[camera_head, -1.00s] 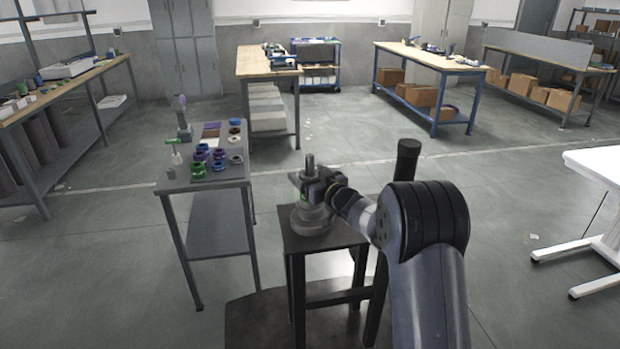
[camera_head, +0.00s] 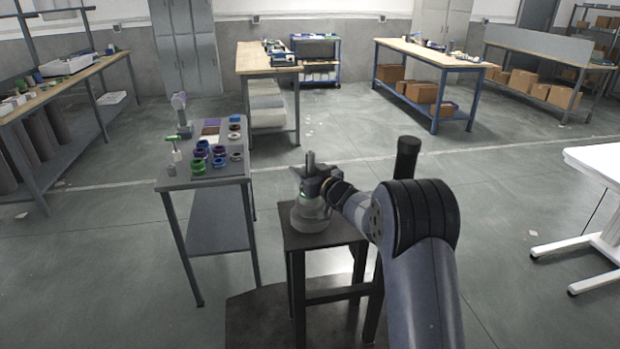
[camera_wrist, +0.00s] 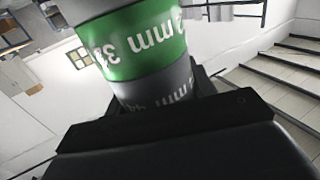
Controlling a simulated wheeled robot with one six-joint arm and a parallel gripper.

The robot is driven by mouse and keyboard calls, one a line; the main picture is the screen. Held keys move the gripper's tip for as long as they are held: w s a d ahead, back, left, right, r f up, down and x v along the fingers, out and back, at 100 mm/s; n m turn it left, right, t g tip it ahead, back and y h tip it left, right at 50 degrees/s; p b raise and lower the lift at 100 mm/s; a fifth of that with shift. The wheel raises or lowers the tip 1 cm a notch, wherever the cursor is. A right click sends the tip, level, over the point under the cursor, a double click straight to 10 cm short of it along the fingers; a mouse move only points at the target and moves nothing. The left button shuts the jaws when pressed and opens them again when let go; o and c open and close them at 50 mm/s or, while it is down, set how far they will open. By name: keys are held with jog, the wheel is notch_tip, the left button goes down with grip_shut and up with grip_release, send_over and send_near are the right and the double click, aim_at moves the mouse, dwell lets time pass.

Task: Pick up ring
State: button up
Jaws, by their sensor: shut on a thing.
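A stepped round column (camera_head: 308,219) stands upright on a small dark stool. Its base is grey and a thin post rises at its top. In the wrist view the column (camera_wrist: 147,52) fills the upper middle, with a green band reading 38 mm and a grey band reading 44 mm, upside down. My gripper (camera_head: 318,182) is at the upper part of the column, its dark jaws closed against the grey band. I cannot make out a separate ring between the jaws. Several coloured rings (camera_head: 199,167) lie on the narrow grey table to the left.
The dark stool (camera_head: 285,238) is low and small. Wooden benches (camera_head: 425,55) stand farther back. A white table (camera_head: 600,165) is at the right. Open floor lies between.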

jog(key=shift+c, duration=1)
jog(key=shift+r, duration=0.15)
notch_tip(320, 180, up, 18)
jog(key=p, duration=0.3)
jog(key=shift+p, duration=0.3)
